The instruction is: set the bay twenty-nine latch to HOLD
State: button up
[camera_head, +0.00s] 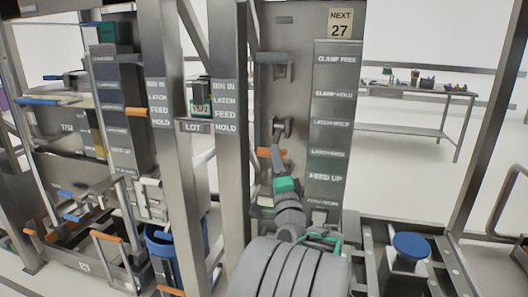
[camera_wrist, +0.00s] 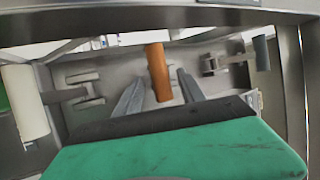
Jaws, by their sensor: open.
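My gripper (camera_head: 278,160) reaches up to a grey panel in the head view, its fingertips close to a short orange handle (camera_head: 265,152). In the wrist view my gripper (camera_wrist: 160,84) is open. The orange handle (camera_wrist: 158,72) stands in the gap between its two grey fingers; contact cannot be told. A label strip (camera_head: 329,125) right of the handle reads CLAMP FREE, CLAMP HOLD, LATCH HOLD and FEED UP, with other lines too small to be sure of. A sign (camera_head: 340,23) above reads NEXT 27. I see no plate reading 29.
A grey handle (camera_head: 271,57) sticks out higher on the panel. Two posts (camera_head: 226,115) with BIN IN, LATCH, FEED and HOLD labels stand close on the left. A second rack (camera_head: 120,115) with orange and blue handles is further left. A blue round knob (camera_head: 411,245) is at lower right.

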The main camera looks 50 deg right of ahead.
aim_at(273, 143)
jog(key=p+x, duration=0.1)
jog(key=x, duration=0.6)
jog(key=shift+s+d+p, duration=0.1)
jog(key=shift+d+p, duration=0.05)
jog(key=shift+p, duration=0.15)
grip_shut()
dwell(0.9)
